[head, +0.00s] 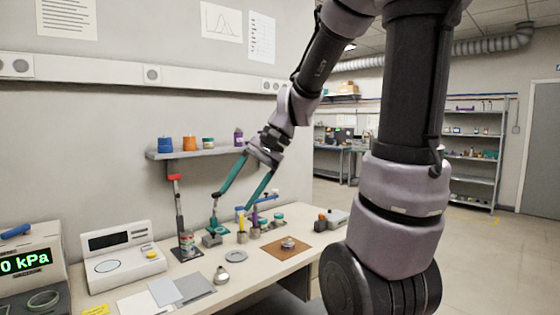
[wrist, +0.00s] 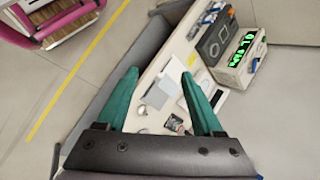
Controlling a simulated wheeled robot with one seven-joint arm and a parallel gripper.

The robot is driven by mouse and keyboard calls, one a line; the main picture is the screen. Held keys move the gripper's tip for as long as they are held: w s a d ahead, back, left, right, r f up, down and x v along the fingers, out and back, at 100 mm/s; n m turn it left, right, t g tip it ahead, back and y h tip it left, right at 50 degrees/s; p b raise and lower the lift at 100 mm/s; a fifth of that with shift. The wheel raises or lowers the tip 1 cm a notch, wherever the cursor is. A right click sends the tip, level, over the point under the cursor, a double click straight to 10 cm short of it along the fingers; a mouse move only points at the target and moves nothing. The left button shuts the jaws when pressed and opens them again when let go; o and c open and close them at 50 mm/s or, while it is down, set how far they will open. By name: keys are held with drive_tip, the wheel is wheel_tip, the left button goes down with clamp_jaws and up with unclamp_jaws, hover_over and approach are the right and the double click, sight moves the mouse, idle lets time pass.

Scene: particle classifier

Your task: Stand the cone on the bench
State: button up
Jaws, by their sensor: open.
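A small grey piece that looks like the cone (head: 220,276) is on the bench (head: 257,273) near its front edge, wide part down as far as I can tell. My gripper (head: 232,201) is open and empty, its two teal fingers spread and pointing down above the back part of the bench. It is up and behind the grey piece, apart from it. In the wrist view the open fingers (wrist: 160,73) frame the bench at a slant. Nothing is between the fingertips.
A brown mat (head: 302,248) holds a small metallic object. A can (head: 187,243), several coloured items and a post stand at the back. Grey plates (head: 193,288), a white scale (head: 122,259) and a kPa display (head: 27,264) are at left. A shelf (head: 193,153) hangs above.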

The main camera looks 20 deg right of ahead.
drive_tip(key=s+d+r+n+t+h, duration=0.2)
drive_tip(key=s+d+r+t+h, duration=0.2)
drive_tip(key=s+d+r+t, duration=0.2)
drive_tip(key=shift+d+r+h, duration=0.4)
drive_tip(key=shift+d+r, duration=0.1)
drive_tip(key=shift+r, duration=0.2)
